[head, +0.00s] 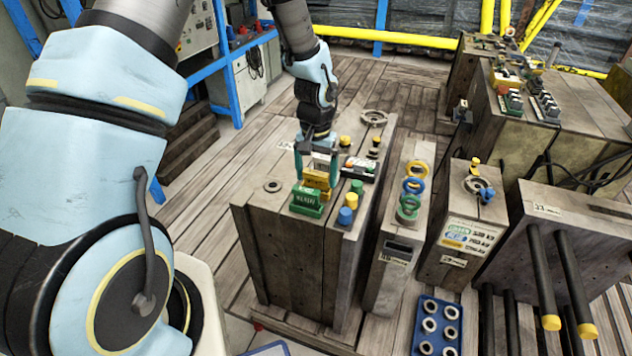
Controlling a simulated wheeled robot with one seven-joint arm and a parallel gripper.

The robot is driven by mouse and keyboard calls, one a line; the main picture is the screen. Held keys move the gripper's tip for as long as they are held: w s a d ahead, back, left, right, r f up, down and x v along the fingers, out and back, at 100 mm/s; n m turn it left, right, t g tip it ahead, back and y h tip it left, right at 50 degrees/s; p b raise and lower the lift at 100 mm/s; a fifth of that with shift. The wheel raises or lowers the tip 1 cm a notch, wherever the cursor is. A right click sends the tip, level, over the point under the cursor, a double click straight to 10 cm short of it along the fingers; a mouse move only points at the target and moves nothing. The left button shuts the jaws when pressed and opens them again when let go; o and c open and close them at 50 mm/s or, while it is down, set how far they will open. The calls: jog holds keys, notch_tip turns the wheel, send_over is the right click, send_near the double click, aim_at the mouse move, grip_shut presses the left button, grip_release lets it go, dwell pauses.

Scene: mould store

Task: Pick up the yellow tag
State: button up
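A small yellow block, which looks like the yellow tag (318,181), is on top of the wooden-looking mould block (262,203) in the middle of the head view. It is just behind a green lettered block (307,201). My gripper (316,174) points down over the yellow tag, with one teal finger on its left and one on its right. The fingers are close to its sides. I cannot tell whether they touch it or whether it is clear of the surface.
Blue and yellow pegs (345,215) stand right of the green block. A narrow mould with stacked rings (411,196) stands to the right. A blue tray (437,325) of rings is at the front. Floor planks are clear at left.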

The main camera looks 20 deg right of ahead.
aim_at(316, 172)
jog(key=c, duration=1)
jog(key=shift+r, duration=0.15)
notch_tip(316, 172, up, 9)
jog(key=shift+b, duration=0.8)
jog(key=shift+r, duration=0.4)
jog(key=shift+s, duration=0.1)
